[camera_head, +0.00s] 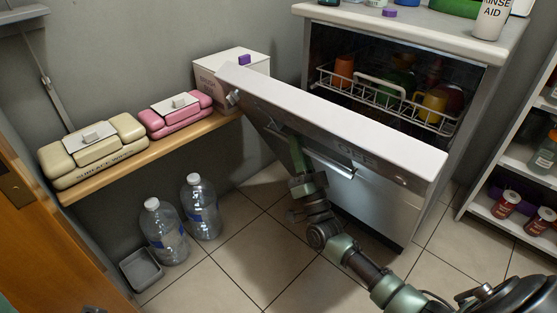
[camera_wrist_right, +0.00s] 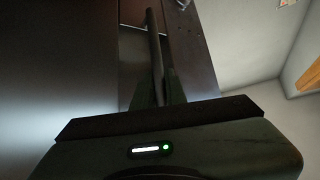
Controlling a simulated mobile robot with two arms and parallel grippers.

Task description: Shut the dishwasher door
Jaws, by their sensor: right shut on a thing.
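The dishwasher (camera_head: 465,45) stands at the upper right with its door (camera_head: 375,195) partly open and tilted outward. The door's pale top edge (camera_head: 330,115) stands apart from the cabinet, and the rack (camera_head: 385,97) with coloured cups shows inside. My right gripper (camera_head: 297,155) is at the door's outer face, shut on the handle (camera_head: 330,162). In the right wrist view the handle bar (camera_wrist_right: 154,45) runs down between the fingers (camera_wrist_right: 160,90), which partly hide it. My left gripper is not in view.
A wooden shelf (camera_head: 150,155) at left bears wipe packs and a white box (camera_head: 240,62) close to the door's left end. Two clear bottles (camera_head: 163,232) (camera_head: 201,207) and a grey tray (camera_head: 141,270) stand on the floor. Shelving (camera_head: 490,205) with cans stands at right.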

